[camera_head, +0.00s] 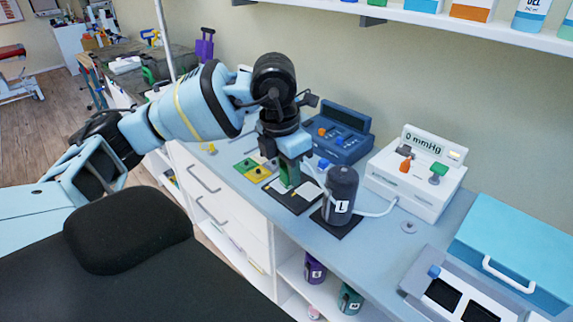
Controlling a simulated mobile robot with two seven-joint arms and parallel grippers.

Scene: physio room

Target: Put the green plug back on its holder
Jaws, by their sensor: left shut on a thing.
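My left gripper (290,160) points down over the grey worktop, near its middle. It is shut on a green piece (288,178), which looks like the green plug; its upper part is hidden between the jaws. The green piece is just above a dark pad with white panels (285,205); I cannot tell whether it touches it. A second, smaller green fitting (438,172) stands on the white "0 mmHg" unit (418,196), beside an orange one (405,164). I cannot make out which thing is the plug's holder. My right gripper is not in view.
A black canister marked L (341,190), with a white hose, stands close right of the gripper. A blue device (345,140) is behind it. A green and yellow board (253,169) lies to its left. A blue-lidded box (520,240) is at the right.

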